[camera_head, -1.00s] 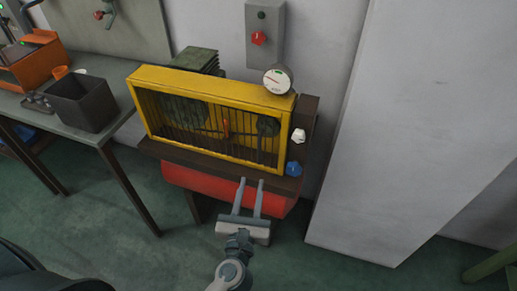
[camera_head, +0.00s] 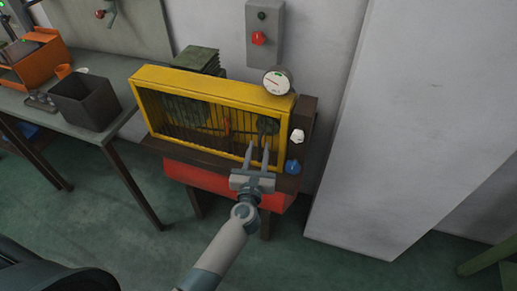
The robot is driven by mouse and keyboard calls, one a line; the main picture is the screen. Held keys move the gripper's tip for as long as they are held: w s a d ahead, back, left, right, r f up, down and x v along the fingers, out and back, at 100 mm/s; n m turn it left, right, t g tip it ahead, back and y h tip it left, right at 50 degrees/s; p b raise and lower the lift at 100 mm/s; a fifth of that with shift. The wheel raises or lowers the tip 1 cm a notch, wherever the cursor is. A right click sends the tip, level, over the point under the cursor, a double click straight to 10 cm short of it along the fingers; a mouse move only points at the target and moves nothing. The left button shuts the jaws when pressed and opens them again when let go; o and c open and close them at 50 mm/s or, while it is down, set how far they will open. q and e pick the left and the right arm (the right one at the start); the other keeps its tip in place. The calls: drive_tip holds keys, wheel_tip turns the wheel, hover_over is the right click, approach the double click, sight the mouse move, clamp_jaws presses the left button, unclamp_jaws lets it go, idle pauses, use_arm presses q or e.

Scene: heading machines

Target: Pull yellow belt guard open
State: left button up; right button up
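The yellow belt guard (camera_head: 215,87) is a rectangular frame with thin vertical bars, on the front of the machine at the centre. It looks shut. Green wheels and a belt show behind the bars, with a small orange-red part (camera_head: 227,127) near the middle. My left gripper (camera_head: 258,146) is open and empty. Its two fingers point up in front of the guard's lower right part and overlap it in the picture. I cannot tell whether they touch it. My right gripper is not in view.
A white knob (camera_head: 297,136), a blue knob (camera_head: 293,167) and a round gauge (camera_head: 277,80) sit at the machine's right end. A red-knobbed box (camera_head: 264,20) hangs on the wall. A tall grey panel (camera_head: 400,130) stands right. A bench with a dark bin (camera_head: 85,103) stands left.

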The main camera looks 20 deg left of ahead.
use_arm(q)
clamp_jaws()
